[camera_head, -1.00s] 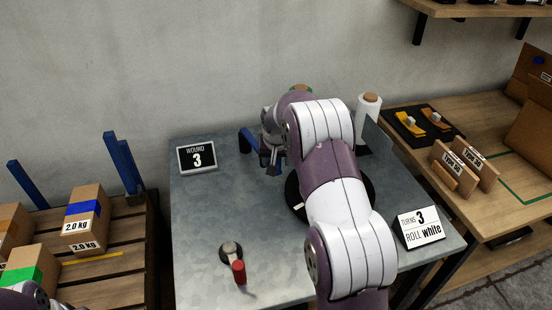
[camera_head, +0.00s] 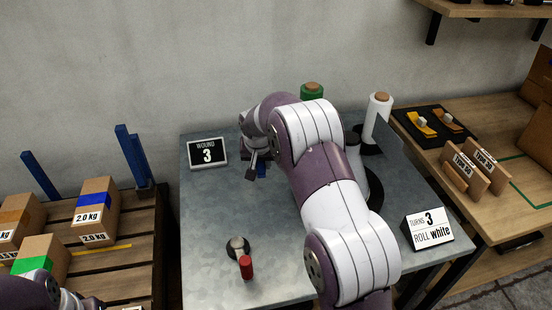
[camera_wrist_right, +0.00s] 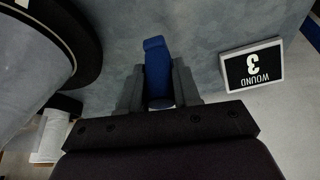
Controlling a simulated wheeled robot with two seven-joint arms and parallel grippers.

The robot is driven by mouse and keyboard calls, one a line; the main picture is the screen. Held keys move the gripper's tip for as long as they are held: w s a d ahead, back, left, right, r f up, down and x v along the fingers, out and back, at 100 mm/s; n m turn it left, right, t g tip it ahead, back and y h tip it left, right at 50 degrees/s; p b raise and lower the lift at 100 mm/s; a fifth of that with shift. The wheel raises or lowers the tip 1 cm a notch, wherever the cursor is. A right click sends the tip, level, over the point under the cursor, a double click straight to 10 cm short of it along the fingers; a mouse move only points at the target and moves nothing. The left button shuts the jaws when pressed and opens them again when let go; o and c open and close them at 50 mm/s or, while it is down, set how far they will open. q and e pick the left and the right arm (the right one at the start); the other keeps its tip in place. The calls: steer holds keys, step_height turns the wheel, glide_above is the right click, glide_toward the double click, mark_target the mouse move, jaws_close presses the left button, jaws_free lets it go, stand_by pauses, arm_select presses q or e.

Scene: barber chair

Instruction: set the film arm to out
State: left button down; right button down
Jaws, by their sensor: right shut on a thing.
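The blue film arm (camera_wrist_right: 157,62) shows in the right wrist view, between the two grey fingers of my right gripper (camera_wrist_right: 158,88). The fingers are shut on it. In the head view my right gripper (camera_head: 254,170) is low over the left back part of the metal table, and only a bit of blue shows beside it. My own wrist hides most of the film arm there. The left gripper is out of view; only a piece of my left arm shows at the bottom left.
The "WOUND 3" display (camera_head: 207,153) stands left of my gripper. A red-handled crank (camera_head: 246,267) is at the table's front. A green roll (camera_head: 312,92) and a white roll (camera_head: 378,115) stand behind my right arm. The "TURNS 3, ROLL white" sign (camera_head: 427,229) is at the right.

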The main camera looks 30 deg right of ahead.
steer(key=w+a, duration=0.3)
steer(key=a, duration=0.2)
steer(key=shift+a+r, duration=0.2)
steer(key=shift+a, duration=0.1)
steer(key=shift+w, duration=0.1)
steer(key=c, duration=1.1)
jaws_free()
steer(key=shift+o, duration=1.3)
steer(key=shift+d, duration=0.1)
steer(key=shift+f, duration=0.15)
steer(key=p+v, duration=0.1)
steer(key=v, duration=1.1)
steer(key=shift+r, duration=0.35)
